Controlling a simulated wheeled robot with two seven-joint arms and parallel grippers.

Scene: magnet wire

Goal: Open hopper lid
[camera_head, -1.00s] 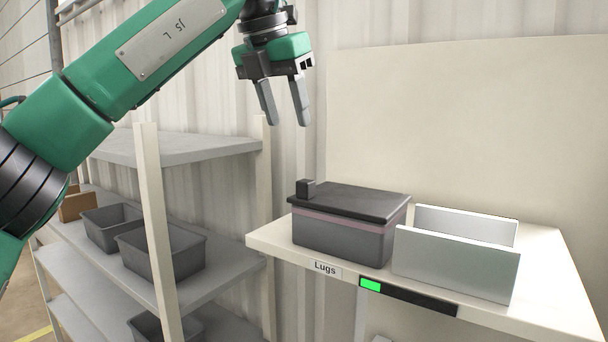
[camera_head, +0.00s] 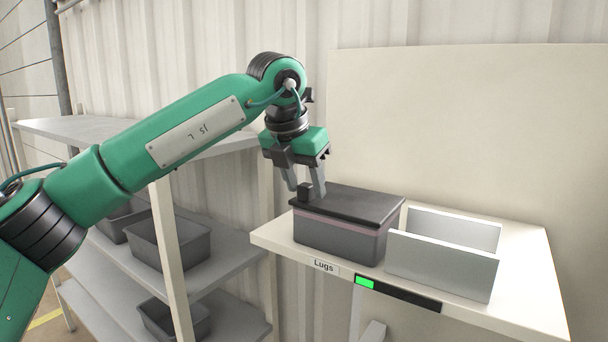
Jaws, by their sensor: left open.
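The hopper (camera_head: 335,240) is a dark grey box with a pinkish band under its rim, standing on the white shelf. Its black lid (camera_head: 355,205) lies flat and closed on top. A small black knob (camera_head: 304,192) stands up at the lid's left end. My left gripper (camera_head: 305,188) points down at the knob, its two grey fingers open. The fingertips are at about the knob's height in the picture; I cannot tell whether they straddle it or are behind it. My right gripper is not in view.
A pale open-topped holder (camera_head: 440,265) stands right of the hopper. A grey rack with bins (camera_head: 170,250) stands at the left. A tall cream panel (camera_head: 460,120) is behind.

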